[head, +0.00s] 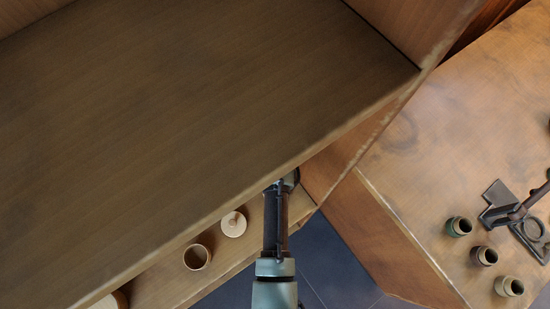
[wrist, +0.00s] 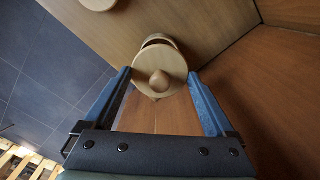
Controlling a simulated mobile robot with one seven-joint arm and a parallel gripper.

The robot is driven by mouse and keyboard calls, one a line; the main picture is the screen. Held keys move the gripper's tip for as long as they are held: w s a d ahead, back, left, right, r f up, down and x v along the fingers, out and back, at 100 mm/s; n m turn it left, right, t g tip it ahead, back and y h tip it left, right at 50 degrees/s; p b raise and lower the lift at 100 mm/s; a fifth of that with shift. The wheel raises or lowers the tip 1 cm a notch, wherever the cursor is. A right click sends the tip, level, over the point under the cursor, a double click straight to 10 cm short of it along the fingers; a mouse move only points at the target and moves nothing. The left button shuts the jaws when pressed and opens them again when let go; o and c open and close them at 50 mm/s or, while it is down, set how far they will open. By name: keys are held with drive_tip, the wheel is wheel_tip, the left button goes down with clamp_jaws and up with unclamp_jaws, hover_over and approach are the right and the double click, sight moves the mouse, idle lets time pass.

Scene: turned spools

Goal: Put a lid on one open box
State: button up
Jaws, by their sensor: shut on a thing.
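In the wrist view my gripper (wrist: 160,76) is shut on a round pale wooden lid (wrist: 173,66) with a knob, its blue fingers at the lid's two sides. A round wooden box (wrist: 158,38) shows behind the lid, with a dark gap between its rim and the lid. I cannot tell whether they touch. In the head view my gripper's end is mostly hidden under the upper board. An open, empty-looking box (head: 197,257) stands on the lower shelf left of my arm. Another lid with a knob (head: 233,223) lies between that box and my arm.
The upper board (head: 200,120) covers much of the lower shelf (head: 180,285). A pale round thing (head: 110,300) is partly cut off at lower left. A side wall (wrist: 285,85) stands close on the right. Several small pots (head: 485,256) and dark metal parts stand on the right table.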

drive_tip(key=shift+f+b, duration=2.05)
drive_tip(key=shift+b, duration=0.2)
drive_tip(key=shift+f, duration=0.3)
drive_tip(key=shift+f+p, duration=0.15)
drive_tip(key=shift+p, duration=0.2)
drive_tip(key=o, duration=1)
drive_tip(key=shift+r+p, duration=0.9)
drive_tip(key=shift+p, duration=0.1)
